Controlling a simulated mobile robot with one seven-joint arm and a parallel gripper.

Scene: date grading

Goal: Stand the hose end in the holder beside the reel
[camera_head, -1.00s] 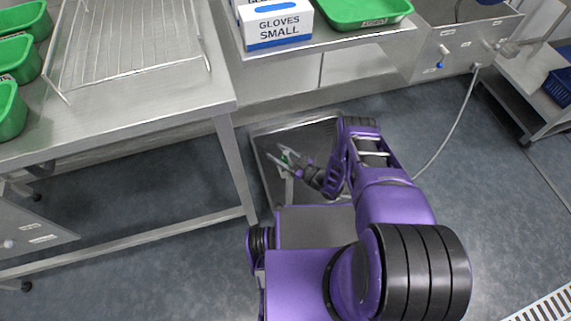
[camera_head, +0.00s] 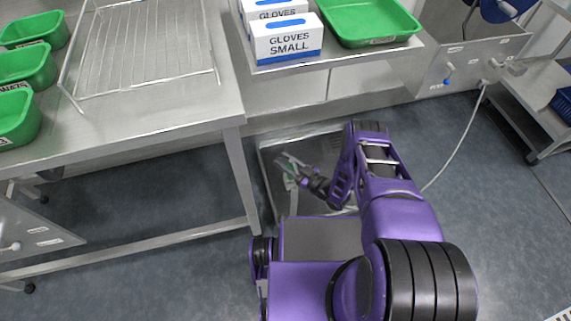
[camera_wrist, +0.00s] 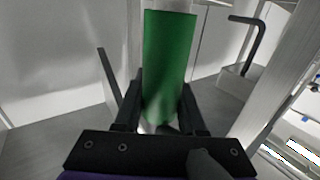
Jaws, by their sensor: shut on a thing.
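My gripper (camera_head: 297,172) is low over a grey metal tray-like surface (camera_head: 273,187) in the head view. In the wrist view its two dark fingers (camera_wrist: 160,105) are shut on a green cylinder (camera_wrist: 170,60), which looks like the hose end; a pale part shows above it. A pale hose (camera_head: 461,142) hangs from the sink front at the right and runs down behind my arm. A blue reel (camera_head: 497,8) is partly in view at the top right. A grey fitting (camera_head: 508,67) sits below it; I cannot tell whether this is the holder.
A steel table (camera_head: 130,125) with green tubs (camera_head: 25,65) and a wire rack (camera_head: 145,50) stands at the left. Glove boxes (camera_head: 287,42) and a green tray (camera_head: 368,20) lie on a shelf ahead. A steel bench (camera_head: 535,105) stands at the right. Floor (camera_head: 500,200) is clear at right.

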